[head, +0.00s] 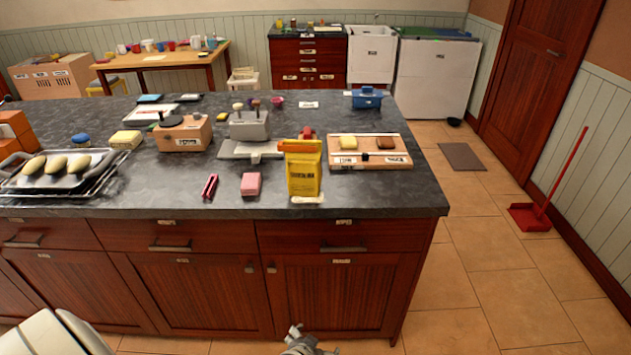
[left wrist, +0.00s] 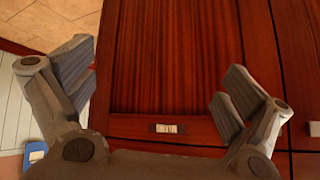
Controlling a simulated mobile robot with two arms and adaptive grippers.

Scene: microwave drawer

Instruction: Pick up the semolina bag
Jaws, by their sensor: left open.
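My left gripper (left wrist: 160,85) is open and empty in the left wrist view, facing a red-brown cabinet door (left wrist: 175,60) below the counter. A grey gripper part (head: 303,343) shows at the bottom edge of the head view, well below the bag and apart from it. The bag is not in the left wrist view. My right gripper cannot be made out.
Near the bag are a pink block (head: 251,184), a red tool (head: 210,186), a grey scale (head: 249,150) and a wooden board (head: 369,151) with small blocks. A wire rack (head: 100,182) stands at left.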

